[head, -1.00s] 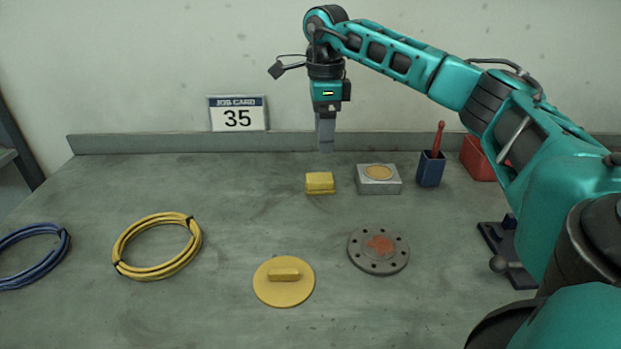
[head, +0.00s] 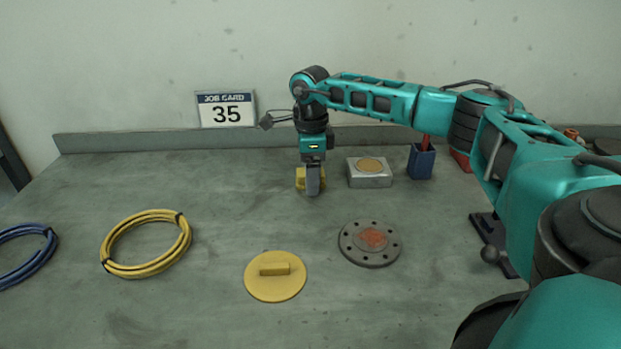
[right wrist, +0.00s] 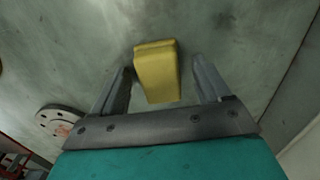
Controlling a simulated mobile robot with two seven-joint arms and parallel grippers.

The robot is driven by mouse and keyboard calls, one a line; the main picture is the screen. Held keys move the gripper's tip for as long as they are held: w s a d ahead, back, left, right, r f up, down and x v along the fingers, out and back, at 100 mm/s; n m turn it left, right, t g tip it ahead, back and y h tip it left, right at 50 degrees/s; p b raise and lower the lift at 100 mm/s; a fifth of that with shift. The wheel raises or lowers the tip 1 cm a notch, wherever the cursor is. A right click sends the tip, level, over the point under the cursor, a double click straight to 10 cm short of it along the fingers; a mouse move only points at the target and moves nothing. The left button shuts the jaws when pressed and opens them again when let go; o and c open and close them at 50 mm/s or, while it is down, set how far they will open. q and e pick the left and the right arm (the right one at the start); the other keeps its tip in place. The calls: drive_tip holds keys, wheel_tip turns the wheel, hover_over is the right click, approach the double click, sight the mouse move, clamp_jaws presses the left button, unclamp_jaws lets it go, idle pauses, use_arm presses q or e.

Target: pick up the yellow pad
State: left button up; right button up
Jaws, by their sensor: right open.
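The yellow pad (head: 300,180) is a small yellow block on the grey bench near the back middle. My right gripper (head: 313,188) is lowered over it, pointing down, and partly hides it in the head view. In the right wrist view the pad (right wrist: 157,72) shows between the two open fingers of the gripper (right wrist: 165,82), with a gap on both sides. I cannot tell whether the fingertips touch the bench. My left gripper is not in view.
A grey block with a tan round top (head: 369,179) and a blue holder (head: 421,162) stand right of the pad. A bolted flange (head: 369,250), a yellow disc with a handle (head: 276,287) and a yellow cable coil (head: 110,240) lie in front. Bench left of the pad is clear.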

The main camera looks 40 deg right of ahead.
drive_tip(key=c, duration=1.1)
drive_tip(key=shift+r, duration=0.15)
wheel_tip(320, 180, up, 20)
drive_tip(key=shift+f+p, duration=0.1)
drive_tip(key=shift+p, duration=1.05)
